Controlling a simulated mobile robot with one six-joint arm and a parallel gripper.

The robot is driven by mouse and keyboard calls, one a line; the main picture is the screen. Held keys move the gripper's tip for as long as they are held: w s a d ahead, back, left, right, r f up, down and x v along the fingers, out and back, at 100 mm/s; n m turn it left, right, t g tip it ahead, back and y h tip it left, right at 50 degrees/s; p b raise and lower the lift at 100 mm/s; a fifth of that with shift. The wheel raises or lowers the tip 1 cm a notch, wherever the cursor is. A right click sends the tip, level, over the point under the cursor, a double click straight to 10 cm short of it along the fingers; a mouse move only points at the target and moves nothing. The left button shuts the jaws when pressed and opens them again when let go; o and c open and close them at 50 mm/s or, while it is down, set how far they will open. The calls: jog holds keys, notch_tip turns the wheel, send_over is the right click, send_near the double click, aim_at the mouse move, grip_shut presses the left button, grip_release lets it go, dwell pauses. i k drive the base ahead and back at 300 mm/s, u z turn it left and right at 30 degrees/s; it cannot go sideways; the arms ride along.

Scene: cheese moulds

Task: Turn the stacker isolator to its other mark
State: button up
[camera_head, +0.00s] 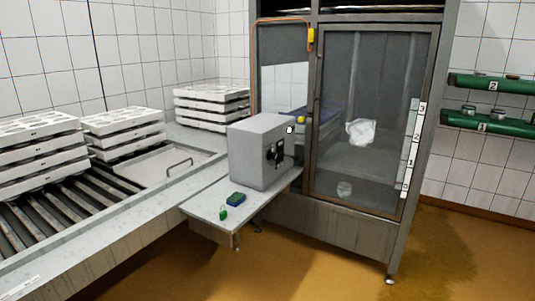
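The stacker isolator appears to be the dark switch (275,155) on the right-hand face of a grey box (252,148). The box stands on a small light shelf (205,206) in front of the glazed cabinet. The switch is small and seen at a slant, so I cannot tell which mark it points to. A small black-and-white item (290,129) shows at the box's upper right edge. My gripper is not in view.
A green padlock-like item (223,213) and a small dark green and blue block (236,197) lie on the shelf. White mould stacks (125,130) stand on the conveyor at left. The glazed cabinet (370,120) stands right of the box. The floor (330,262) in front is clear.

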aim_at(270, 155)
jog(key=u, duration=0.25)
jog(key=i, duration=1.25)
jog(key=z, duration=0.1)
